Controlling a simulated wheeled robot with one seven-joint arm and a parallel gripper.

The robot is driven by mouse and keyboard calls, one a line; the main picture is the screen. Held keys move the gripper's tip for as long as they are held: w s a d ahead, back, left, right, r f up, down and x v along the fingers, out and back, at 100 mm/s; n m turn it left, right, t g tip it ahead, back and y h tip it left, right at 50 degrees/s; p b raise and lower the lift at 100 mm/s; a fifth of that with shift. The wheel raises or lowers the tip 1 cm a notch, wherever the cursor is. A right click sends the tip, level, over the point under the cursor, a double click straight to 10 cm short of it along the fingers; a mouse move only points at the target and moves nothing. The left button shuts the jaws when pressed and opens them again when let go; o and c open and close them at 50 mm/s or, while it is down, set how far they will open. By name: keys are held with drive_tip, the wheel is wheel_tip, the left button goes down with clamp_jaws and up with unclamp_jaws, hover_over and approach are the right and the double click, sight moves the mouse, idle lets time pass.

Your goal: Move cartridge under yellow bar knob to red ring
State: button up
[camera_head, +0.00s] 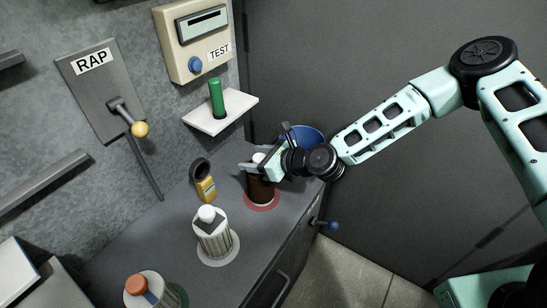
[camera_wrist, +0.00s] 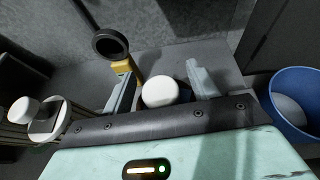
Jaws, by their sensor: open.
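A brown cartridge (camera_head: 260,190) with a white round knob (camera_head: 259,158) stands upright at the red ring (camera_head: 262,206). My gripper (camera_head: 264,163) is at its top, jaws open. In the wrist view the white knob (camera_wrist: 160,92) lies between my two spread fingers, with gaps at both sides. A pale ribbed cartridge (camera_head: 214,240) with a white knob stands on a white ring (camera_head: 232,258). A cartridge with an orange knob (camera_head: 136,285) stands at a green ring (camera_head: 182,295), partly cut off. I cannot make out a yellow bar knob on any cartridge.
A yellow tool with a black ring (camera_head: 204,187) stands just left of the brown cartridge. A blue bucket (camera_head: 308,135) is behind my gripper. A wall shelf holds a green cylinder (camera_head: 217,98). The RAP plate has a yellow-ball lever (camera_head: 140,129). The bench's front edge is close.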

drive_tip(key=b+v, duration=0.3)
drive_tip(key=v, duration=1.4)
drive_tip(key=shift+b, duration=0.3)
